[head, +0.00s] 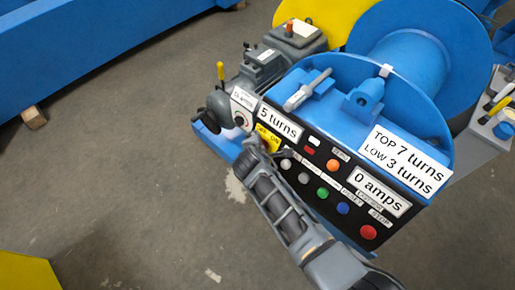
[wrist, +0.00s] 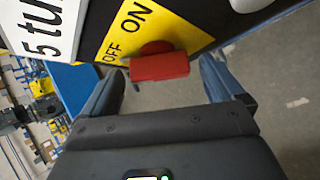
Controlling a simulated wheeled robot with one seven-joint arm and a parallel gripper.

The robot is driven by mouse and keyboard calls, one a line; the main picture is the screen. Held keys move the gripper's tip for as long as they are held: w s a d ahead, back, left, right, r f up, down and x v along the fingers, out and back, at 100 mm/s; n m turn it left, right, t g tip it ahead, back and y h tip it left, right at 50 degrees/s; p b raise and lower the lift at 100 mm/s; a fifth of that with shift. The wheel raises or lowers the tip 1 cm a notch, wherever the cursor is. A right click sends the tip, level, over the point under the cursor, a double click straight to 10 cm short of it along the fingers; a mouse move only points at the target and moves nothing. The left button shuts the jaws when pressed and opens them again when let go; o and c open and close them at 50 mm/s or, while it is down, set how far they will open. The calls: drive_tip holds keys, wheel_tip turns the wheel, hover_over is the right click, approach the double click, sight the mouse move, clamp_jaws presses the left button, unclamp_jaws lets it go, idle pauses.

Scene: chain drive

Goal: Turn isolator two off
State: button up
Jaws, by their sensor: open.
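The isolator in front of my gripper has a yellow plate marked ON and OFF (wrist: 128,28) and a red handle (wrist: 158,67). In the head view this yellow plate (head: 266,137) is at the left end of the black control panel, below the "5 turns" sign, and my gripper largely covers its switch. My gripper (head: 252,150) is open; in the wrist view its fingers stand apart, left and right of the red handle, with gaps visible. No grip on the handle shows. Which label the handle points to, and whether this is isolator two, I cannot tell.
The panel carries several coloured buttons, including a red stop button (head: 369,232), close to my arm. A grey motor (head: 262,66) and a dark round part (head: 219,108) stand left of it. A blue drum (head: 410,62) is behind.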

drive_tip(key=v, duration=0.7)
drive_tip(key=shift+s+r, duration=0.25)
drive_tip(key=shift+r, duration=0.05)
idle(0.4)
drive_tip(key=s+d+m+t+y, duration=0.15)
drive_tip(key=s+d+m, duration=0.45)
drive_tip(key=s, duration=0.6)
drive_tip(key=s+d+m+y, duration=0.2)
drive_tip(key=s+d+m, duration=0.4)
drive_tip(key=s, duration=0.6)
drive_tip(key=s+d+r+m+t+h, duration=0.1)
drive_tip(key=s+d+r+m, duration=0.2)
drive_tip(key=r, duration=0.4)
drive_tip(key=s+d+r+m+t+h+b, duration=0.1)
drive_tip(key=s+d+r+m+t, duration=0.1)
drive_tip(key=s+d+r+m, duration=0.2)
drive_tip(key=s+d+r+m+t+h, duration=0.1)
drive_tip(key=s+d+r+m+t, duration=0.1)
drive_tip(key=s+d+r, duration=0.4)
drive_tip(key=s+r+m, duration=0.1)
drive_tip(key=s+r, duration=0.2)
drive_tip(key=r, duration=0.2)
drive_tip(key=shift+s+d+r, duration=0.2)
drive_tip(key=shift+s+r, duration=0.1)
drive_tip(key=shift+s, duration=0.05)
